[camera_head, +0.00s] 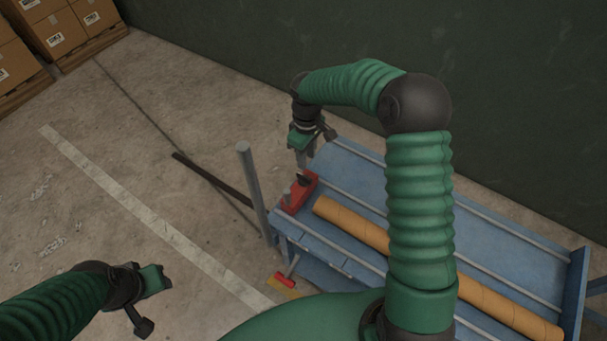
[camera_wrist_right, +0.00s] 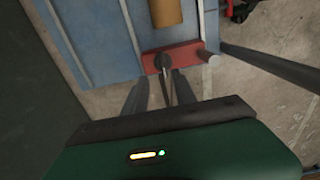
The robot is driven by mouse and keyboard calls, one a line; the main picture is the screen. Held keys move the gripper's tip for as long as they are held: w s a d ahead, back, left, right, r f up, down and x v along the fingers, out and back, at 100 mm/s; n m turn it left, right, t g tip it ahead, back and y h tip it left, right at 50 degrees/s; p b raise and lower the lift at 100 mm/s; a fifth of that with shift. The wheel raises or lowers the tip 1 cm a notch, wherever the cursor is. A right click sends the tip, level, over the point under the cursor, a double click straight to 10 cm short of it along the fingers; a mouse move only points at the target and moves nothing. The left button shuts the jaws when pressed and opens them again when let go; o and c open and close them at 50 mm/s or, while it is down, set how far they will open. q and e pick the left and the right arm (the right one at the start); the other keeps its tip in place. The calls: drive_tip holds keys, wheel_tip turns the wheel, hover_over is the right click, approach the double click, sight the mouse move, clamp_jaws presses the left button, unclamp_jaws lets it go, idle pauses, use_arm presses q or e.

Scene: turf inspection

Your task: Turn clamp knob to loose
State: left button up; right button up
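A red clamp (camera_head: 292,198) sits at the near left end of a blue bench (camera_head: 362,170). Its dark knob (camera_head: 304,181) is on top. In the right wrist view the red clamp (camera_wrist_right: 191,52) lies just beyond the fingers, with the dark knob (camera_wrist_right: 163,61) on its left part. My right gripper (camera_head: 302,168) is above the clamp, pointing down. Its fingers (camera_wrist_right: 159,92) are apart, on either side of the knob's line; I cannot tell whether they touch it. My left gripper (camera_head: 165,279) is at the lower left, away from the bench; its fingers are too small to judge.
A long brown cardboard tube (camera_head: 350,225) lies on the bench beside the clamp. A grey post (camera_head: 252,185) stands at the bench's left corner. A red-handled tool (camera_head: 284,280) shows below the bench. Boxes (camera_head: 55,32) are stacked at the far left. A dark wall (camera_head: 520,100) is behind.

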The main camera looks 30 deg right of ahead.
sight(304, 176)
drive_tip(key=f, duration=0.5)
drive_tip(key=a+f+b, duration=0.1)
drive_tip(key=f, duration=0.1)
drive_tip(key=shift+s+a+f, duration=0.1)
drive_tip(key=shift+f, duration=0.5)
drive_tip(key=shift+d+f, duration=0.35)
drive_tip(key=shift+a+r, duration=0.1)
drive_tip(key=shift+a, duration=0.1)
clamp_jaws()
